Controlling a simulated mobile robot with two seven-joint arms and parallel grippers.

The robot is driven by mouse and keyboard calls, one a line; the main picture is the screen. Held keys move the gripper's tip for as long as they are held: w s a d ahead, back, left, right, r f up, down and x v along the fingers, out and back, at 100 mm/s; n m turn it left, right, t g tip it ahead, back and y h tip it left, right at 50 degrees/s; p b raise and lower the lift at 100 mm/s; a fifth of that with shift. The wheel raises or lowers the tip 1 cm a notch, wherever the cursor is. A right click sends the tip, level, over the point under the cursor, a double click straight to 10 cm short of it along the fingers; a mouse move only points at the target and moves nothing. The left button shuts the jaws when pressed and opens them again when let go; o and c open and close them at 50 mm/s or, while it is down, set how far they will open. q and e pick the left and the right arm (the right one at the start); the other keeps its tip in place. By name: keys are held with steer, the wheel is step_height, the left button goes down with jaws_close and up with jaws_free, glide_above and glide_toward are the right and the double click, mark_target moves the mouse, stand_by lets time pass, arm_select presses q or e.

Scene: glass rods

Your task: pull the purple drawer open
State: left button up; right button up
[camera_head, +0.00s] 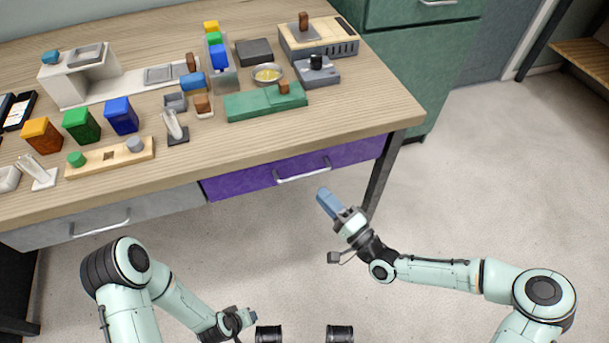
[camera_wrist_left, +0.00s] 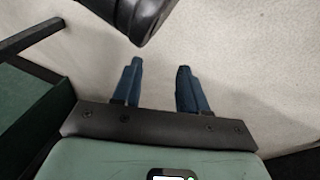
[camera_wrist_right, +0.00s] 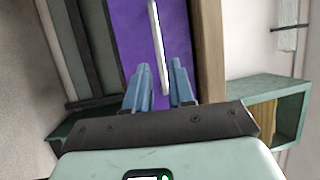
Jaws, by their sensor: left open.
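The purple drawer (camera_head: 240,185) is under the table's front edge, and its front looks flush, so it appears shut. Its pale bar handle (camera_head: 302,172) runs along the front. My right gripper (camera_head: 324,198) is just in front of and below the handle's right end, apart from it in the head view. In the right wrist view, the fingers (camera_wrist_right: 160,82) are parted, with the handle (camera_wrist_right: 158,45) lined up between them over the purple front (camera_wrist_right: 125,35); contact cannot be told. My left gripper (camera_head: 246,318) is low, away from the drawer. Its fingers (camera_wrist_left: 160,78) are open and empty.
A grey drawer (camera_head: 130,215) with a handle is left of the purple one. A table leg (camera_head: 378,185) stands right of it. The wooden tabletop (camera_head: 370,110) carries several blocks, bins and trays. A green cabinet (camera_head: 415,45) is behind. The floor in front is clear.

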mark_target(304, 176)
steer(key=b+x, duration=0.1)
steer(key=x, duration=0.7)
steer(key=shift+w+a, duration=0.15)
steer(key=shift+w, duration=0.1)
arm_select(q)
steer(key=shift+g, duration=0.6)
steer(key=s+f, duration=0.3)
steer(key=shift+s+a, duration=0.1)
steer(key=shift+a, duration=0.15)
arm_select(e)
jaws_close()
